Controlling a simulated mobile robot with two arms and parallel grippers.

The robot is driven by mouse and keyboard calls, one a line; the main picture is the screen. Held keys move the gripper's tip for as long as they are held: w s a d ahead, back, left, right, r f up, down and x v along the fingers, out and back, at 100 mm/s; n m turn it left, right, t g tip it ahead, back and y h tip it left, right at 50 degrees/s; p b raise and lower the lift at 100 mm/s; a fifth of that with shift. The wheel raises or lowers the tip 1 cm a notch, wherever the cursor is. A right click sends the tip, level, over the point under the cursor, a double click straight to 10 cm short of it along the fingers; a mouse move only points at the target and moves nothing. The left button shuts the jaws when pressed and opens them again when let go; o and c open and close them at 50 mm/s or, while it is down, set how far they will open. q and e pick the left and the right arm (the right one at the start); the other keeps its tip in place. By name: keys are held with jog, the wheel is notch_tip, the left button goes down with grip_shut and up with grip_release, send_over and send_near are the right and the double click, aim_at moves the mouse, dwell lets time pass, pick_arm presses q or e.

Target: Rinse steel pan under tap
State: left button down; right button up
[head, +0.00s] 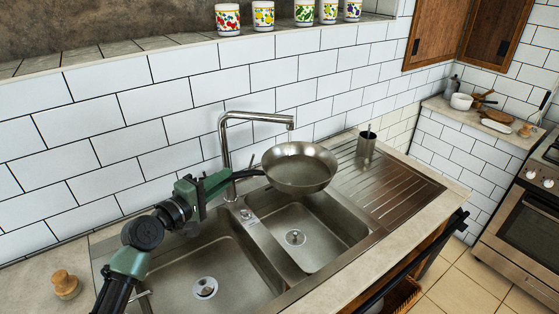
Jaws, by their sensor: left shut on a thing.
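The steel pan (300,172) is held level above the right basin (335,230) of the double sink, near its back edge. My left gripper (232,180) is shut on the pan's dark handle, to the left of the pan. The steel tap (252,116) rises behind the sink, and its spout end (290,124) is above the pan's back rim. Whether water is running is hard to tell at this size. My right gripper is not in view.
The left basin (180,284) is empty. A ribbed drainboard (392,190) lies to the right, with a steel cup (366,145) holding utensils at its back. A wooden-topped item (65,285) stands on the counter at left. An oven (522,232) is at far right.

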pick_arm(q)
jog(key=shift+s+a+r+p, duration=0.15)
jog(key=shift+s+p, duration=0.25)
jog(key=shift+s, duration=0.6)
jog(key=shift+s+a+r+p, duration=0.1)
jog(key=shift+s+p, duration=0.25)
jog(key=shift+s, duration=0.6)
jog(key=s+r+p, duration=0.4)
jog(key=s+p, duration=0.1)
jog(key=shift+a, duration=0.25)
jog(key=shift+f, duration=0.1)
dwell(0.5)
